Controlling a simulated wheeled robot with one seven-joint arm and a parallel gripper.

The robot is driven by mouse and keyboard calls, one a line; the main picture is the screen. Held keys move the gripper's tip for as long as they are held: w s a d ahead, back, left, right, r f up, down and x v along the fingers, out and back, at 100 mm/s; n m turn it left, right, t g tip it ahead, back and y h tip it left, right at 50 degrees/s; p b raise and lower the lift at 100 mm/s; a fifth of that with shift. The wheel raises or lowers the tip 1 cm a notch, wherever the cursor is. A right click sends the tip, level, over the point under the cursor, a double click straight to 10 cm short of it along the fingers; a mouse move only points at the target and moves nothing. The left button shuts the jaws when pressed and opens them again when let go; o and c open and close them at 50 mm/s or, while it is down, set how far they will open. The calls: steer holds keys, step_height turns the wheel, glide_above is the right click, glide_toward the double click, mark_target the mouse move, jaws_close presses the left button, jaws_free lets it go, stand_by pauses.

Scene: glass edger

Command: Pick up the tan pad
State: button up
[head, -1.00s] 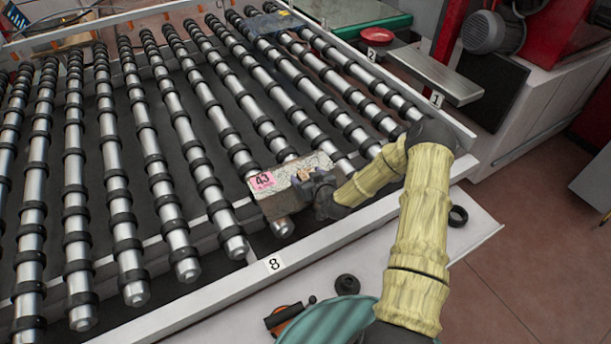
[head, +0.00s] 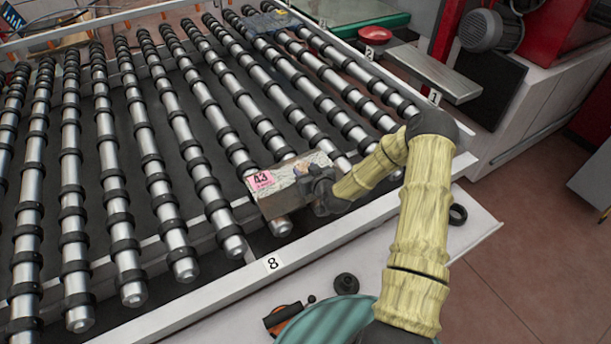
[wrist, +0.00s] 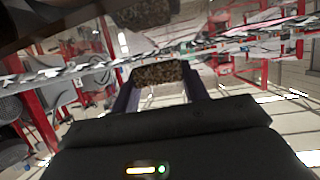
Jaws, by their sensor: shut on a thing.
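The tan pad shows as a speckled brown piece between my fingers in the wrist view (wrist: 160,74). In the head view only a small tan patch of it (head: 302,168) shows at my fingertips, against a grey-brown block (head: 285,205) with a pink label reading 43. My gripper (head: 313,178) is shut on the pad, at the right side of the block; its fingers also show in the wrist view (wrist: 160,88). The pad is mostly hidden in the head view, and I cannot tell whether it touches the block.
The block sits at the front end of a roller conveyor (head: 150,182) with black rings. A white rail (head: 225,275) marked 8 runs along the front. A black ring (head: 458,214) and a dark knob (head: 346,284) lie on the white ledge. A red dish (head: 375,34) stands at the back right.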

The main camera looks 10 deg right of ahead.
mark_target(306, 171)
step_height(306, 171, up, 8)
steer(key=shift+b, duration=1.1)
